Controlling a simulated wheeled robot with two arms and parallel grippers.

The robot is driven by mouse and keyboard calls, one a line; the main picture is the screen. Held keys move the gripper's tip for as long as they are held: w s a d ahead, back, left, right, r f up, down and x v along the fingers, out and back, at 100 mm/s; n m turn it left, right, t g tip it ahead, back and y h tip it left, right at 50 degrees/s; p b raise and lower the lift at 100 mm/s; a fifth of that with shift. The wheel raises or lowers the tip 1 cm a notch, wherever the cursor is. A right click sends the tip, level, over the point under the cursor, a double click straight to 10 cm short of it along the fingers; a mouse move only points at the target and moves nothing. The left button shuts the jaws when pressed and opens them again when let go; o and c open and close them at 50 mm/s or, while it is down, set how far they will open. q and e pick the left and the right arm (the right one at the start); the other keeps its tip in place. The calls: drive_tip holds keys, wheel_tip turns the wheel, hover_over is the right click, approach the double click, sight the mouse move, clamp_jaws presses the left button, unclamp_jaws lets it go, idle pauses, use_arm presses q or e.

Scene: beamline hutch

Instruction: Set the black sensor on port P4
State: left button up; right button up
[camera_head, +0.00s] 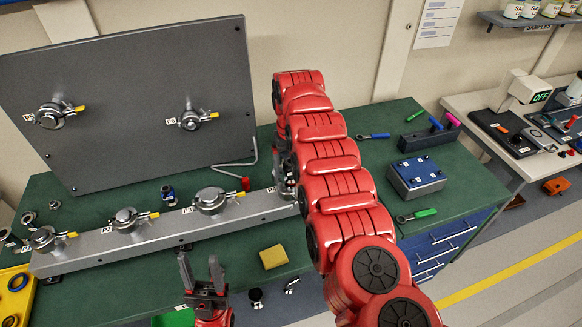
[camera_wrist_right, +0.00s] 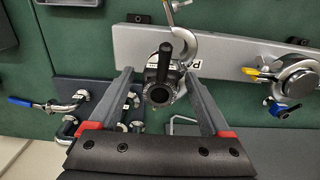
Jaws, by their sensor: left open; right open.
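The grey rail (camera_head: 165,236) carries several clamped ports, and the P4 end is partly hidden behind my red right arm. In the right wrist view the black sensor (camera_wrist_right: 164,66) stands at the port near the rail's end, between the fingers of my right gripper (camera_wrist_right: 158,76). The fingers are open, one on each side of it. A silver clamp (camera_wrist_right: 187,46) curves open beside the sensor. Whether the sensor is fully seated I cannot tell. My left gripper (camera_head: 200,262) is open and empty in front of the rail.
A large grey panel (camera_head: 120,100) with two clamped ports stands behind the rail. A yellow block (camera_head: 273,257) lies in front of the rail. A blue-topped box (camera_head: 416,174) and a green-handled tool (camera_head: 416,215) lie at the right. A hex key (camera_head: 240,162) lies behind the rail.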

wheel_tip(320, 180, up, 5)
drive_tip(key=shift+w+d+r+b, duration=0.1)
drive_tip(key=shift+w+r+b, duration=0.05)
drive_tip(key=shift+b, duration=0.8)
wheel_tip(320, 180, up, 12)
drive_tip(key=p, duration=1.1)
drive_tip(key=shift+p, duration=0.3)
